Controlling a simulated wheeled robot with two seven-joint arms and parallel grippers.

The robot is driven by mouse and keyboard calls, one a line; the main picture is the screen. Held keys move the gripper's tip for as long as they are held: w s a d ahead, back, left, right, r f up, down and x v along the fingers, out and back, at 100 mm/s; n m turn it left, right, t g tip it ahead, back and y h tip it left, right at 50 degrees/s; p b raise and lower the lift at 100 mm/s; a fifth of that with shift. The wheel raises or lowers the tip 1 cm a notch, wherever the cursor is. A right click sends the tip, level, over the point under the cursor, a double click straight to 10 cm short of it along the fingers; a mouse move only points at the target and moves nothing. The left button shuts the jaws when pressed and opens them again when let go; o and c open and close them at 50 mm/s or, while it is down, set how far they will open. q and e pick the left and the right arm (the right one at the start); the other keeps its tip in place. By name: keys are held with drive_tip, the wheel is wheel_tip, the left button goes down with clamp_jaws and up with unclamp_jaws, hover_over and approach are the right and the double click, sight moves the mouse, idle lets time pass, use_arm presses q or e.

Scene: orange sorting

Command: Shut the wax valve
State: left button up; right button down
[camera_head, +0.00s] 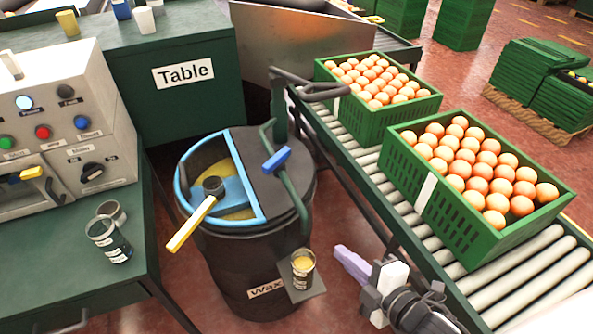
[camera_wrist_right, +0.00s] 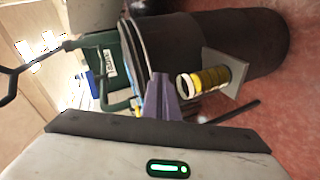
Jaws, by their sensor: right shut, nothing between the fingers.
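The black wax drum (camera_head: 250,265) stands on the floor, with a "Wax" label on its front. A green pipe (camera_head: 294,200) runs from its lid down the side and carries a blue valve handle (camera_head: 277,160). I cannot tell the valve's setting. A jar with yellow wax (camera_head: 303,268) stands on a small shelf (camera_head: 305,290) below the pipe; the jar also shows in the right wrist view (camera_wrist_right: 212,79). My right gripper (camera_head: 345,258) has its purple fingers shut and empty, right of the jar and apart from it, below the valve handle. My left gripper is out of view.
A roller conveyor (camera_head: 455,265) with two green crates of oranges (camera_head: 440,215) (camera_head: 350,110) runs along the right. A yellow-handled ladle (camera_head: 195,220) rests in the drum's open half. A control box (camera_head: 60,120) and jars (camera_head: 108,240) stand on the left table.

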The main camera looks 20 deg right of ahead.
drive_tip(key=w+d+r+n+t+y, duration=0.1)
drive_tip(key=w+r+n+t+y, duration=0.2)
drive_tip(key=r+n, duration=0.6)
drive_tip(key=n+g+y, duration=0.2)
drive_tip(key=n+y, duration=0.2)
drive_tip(key=n, duration=1.3)
approach(274, 166)
drive_tip(key=p+x, duration=0.1)
drive_tip(key=x, duration=0.4)
drive_tip(key=shift+w+a+p, duration=0.1)
drive_tip(key=shift+w+p, duration=0.15)
drive_tip(key=shift+p, duration=0.1)
drive_tip(key=shift+w+a+f, duration=0.1)
drive_tip(key=shift+w+a, duration=0.2)
drive_tip(key=shift+w, duration=0.1)
